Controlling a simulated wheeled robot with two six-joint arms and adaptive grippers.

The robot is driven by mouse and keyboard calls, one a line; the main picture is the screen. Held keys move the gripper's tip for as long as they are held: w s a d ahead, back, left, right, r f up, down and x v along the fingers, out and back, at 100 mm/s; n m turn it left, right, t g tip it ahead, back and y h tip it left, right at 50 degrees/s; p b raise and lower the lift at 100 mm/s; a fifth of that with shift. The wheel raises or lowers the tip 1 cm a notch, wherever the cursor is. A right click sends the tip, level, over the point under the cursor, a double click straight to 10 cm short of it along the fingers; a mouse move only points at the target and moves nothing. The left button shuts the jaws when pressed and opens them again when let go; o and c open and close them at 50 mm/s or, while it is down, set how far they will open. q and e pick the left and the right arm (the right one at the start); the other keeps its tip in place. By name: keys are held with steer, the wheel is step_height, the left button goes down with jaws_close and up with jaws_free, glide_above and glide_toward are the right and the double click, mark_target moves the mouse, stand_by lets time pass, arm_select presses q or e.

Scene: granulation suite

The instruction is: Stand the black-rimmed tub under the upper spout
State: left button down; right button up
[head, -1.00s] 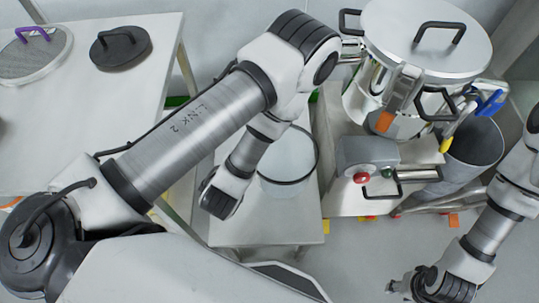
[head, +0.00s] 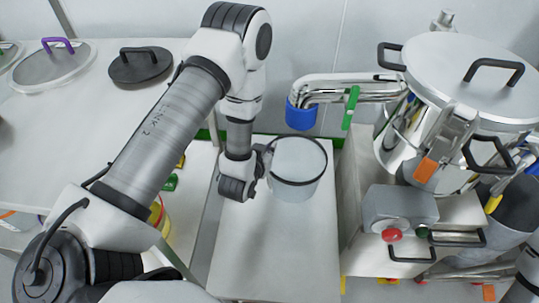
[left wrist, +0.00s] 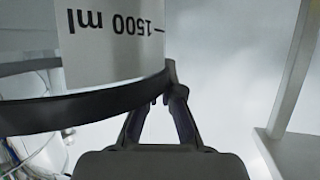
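The black-rimmed tub (head: 297,189) is a pale clear vessel, upright over the back of a low white table (head: 262,258) in the head view; I cannot tell whether it touches the top. My left gripper (head: 267,162) is at the left of its rim. In the left wrist view the fingers (left wrist: 168,88) close together on the black rim (left wrist: 95,108), beside an upside-down "1500 ml" mark. The upper spout (head: 301,115) is a steel pipe with a blue downturned end, behind the tub and above it in the picture. My right gripper is out of view.
A green valve handle (head: 350,108) sits on the spout pipe. A lidded steel vessel (head: 470,75) and a grey box with a red button (head: 392,235) stand right of the table. A white bench (head: 60,125) with round lids is at the left.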

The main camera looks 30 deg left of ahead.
arm_select(q)
step_height(320, 180, down, 4)
steer(key=shift+w+a+r+b, duration=0.1)
steer(key=shift+w+r+b, duration=0.1)
steer(key=shift+b, duration=0.15)
steer(key=shift+s, duration=0.1)
steer(key=c, duration=1.3)
jaws_free()
